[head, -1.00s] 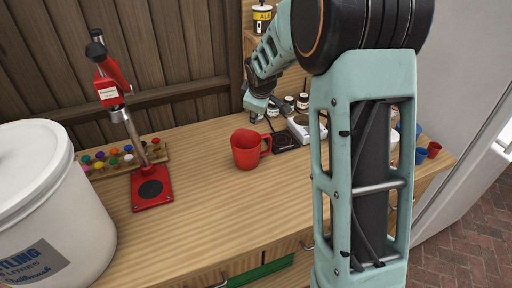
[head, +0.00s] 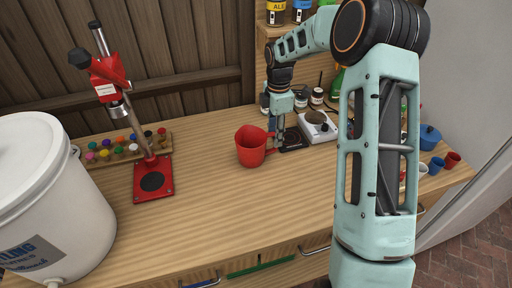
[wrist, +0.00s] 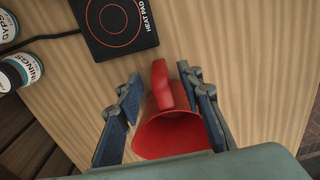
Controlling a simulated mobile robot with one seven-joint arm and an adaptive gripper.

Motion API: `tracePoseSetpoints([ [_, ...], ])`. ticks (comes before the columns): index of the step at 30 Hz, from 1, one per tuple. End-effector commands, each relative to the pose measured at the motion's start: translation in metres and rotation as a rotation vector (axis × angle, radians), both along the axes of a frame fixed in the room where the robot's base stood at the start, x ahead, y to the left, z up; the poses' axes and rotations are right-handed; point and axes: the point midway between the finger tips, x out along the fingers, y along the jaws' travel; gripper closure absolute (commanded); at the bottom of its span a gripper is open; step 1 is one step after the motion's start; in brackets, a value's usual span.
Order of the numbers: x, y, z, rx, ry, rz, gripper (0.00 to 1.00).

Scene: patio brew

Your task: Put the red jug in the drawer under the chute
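The red jug (head: 250,147) stands on the wooden worktop, its handle pointing right in the head view. My gripper (head: 277,138) is low at the handle side of the jug. In the wrist view, my gripper (wrist: 160,82) is open, with one blue-padded finger on each side of the jug (wrist: 172,135) and its handle. A gap shows at the left finger; the right finger is close to the jug, and contact there is unclear. Drawer fronts with a blue handle (head: 203,282) and a green handle (head: 262,266) show at the worktop's front edge. I cannot make out a chute.
A red bottle capper (head: 152,180) and a white bucket (head: 50,200) stand left. A black heat pad (wrist: 113,22) lies beyond the jug handle. A white scale (head: 318,127), small jars and blue and red cups (head: 452,160) are right. The front middle worktop is clear.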

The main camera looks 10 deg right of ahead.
Motion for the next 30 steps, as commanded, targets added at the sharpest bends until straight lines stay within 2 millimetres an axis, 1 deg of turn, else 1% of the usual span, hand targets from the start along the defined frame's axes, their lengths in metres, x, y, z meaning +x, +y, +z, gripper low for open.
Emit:
tracePoseSetpoints([
  [5,0.000,-0.001,-0.013,-0.001,0.000,0.000,0.66],
  [12,0.000,-0.004,-0.048,0.000,0.001,-0.001,0.66],
  [15,0.000,-0.004,-0.057,-0.001,-0.001,-0.001,0.66],
  [18,0.001,-0.004,-0.061,-0.002,-0.002,-0.001,0.66],
  [23,0.001,-0.004,-0.061,-0.001,-0.003,-0.001,0.66],
  [26,0.001,-0.004,-0.061,-0.001,-0.003,-0.001,0.75],
  [30,0.001,-0.004,-0.060,-0.001,-0.003,-0.001,0.90],
])
